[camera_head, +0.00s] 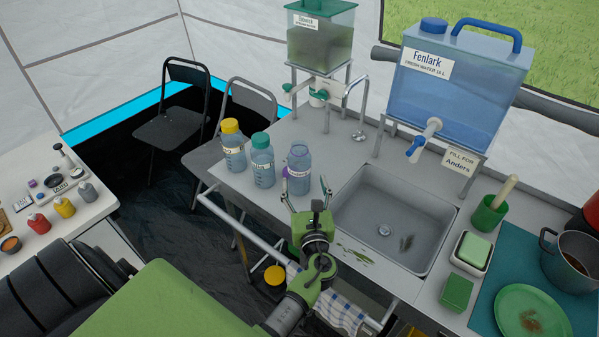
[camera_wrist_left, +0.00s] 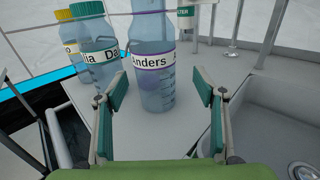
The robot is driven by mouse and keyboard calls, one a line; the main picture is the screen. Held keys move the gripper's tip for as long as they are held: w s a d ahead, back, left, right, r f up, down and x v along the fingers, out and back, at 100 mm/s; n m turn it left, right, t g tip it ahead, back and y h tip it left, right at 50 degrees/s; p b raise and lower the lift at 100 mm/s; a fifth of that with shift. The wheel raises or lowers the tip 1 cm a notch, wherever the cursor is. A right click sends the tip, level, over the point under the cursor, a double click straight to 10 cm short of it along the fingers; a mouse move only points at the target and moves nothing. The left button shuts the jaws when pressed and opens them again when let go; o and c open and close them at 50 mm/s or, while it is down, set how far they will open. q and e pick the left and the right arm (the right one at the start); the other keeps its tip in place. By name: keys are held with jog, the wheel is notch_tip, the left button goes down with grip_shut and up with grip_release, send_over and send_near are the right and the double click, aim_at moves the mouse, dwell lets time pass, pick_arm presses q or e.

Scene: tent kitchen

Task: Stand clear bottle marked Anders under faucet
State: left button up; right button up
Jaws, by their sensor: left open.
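The clear bottle marked Anders (camera_wrist_left: 153,75) stands upright on the counter, left of the sink; it also shows in the head view (camera_head: 299,160). My left gripper (camera_head: 306,194) is open at the bottle's near side. In the left wrist view its two fingers (camera_wrist_left: 160,90) stand apart to either side of the bottle's lower body, with gaps showing. The blue tank marked Fenlark (camera_head: 450,95) has a white faucet with a blue tip (camera_head: 417,148) over the back of the sink (camera_head: 385,215). A card on its stand reads "Fill for Anders" (camera_head: 461,161). My right gripper is not seen.
A teal-capped bottle (camera_head: 262,160) and a yellow-capped bottle (camera_head: 233,147) stand left of the Anders bottle. A green-lidded tank (camera_head: 320,45) stands behind. A green cup with a brush (camera_head: 488,214) and a soap dish (camera_head: 470,252) sit right of the sink. Green scraps lie by the sink's front.

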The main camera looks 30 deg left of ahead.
aim_at(301, 177)
pick_arm(q)
jog(key=x, duration=0.5)
jog(key=shift+a+r+b, duration=0.1)
jog(key=shift+a+b, duration=0.25)
jog(key=shift+a, duration=0.2)
jog(key=c, duration=1.4)
jog(key=shift+o, duration=0.2)
jog(key=shift+r, duration=0.2)
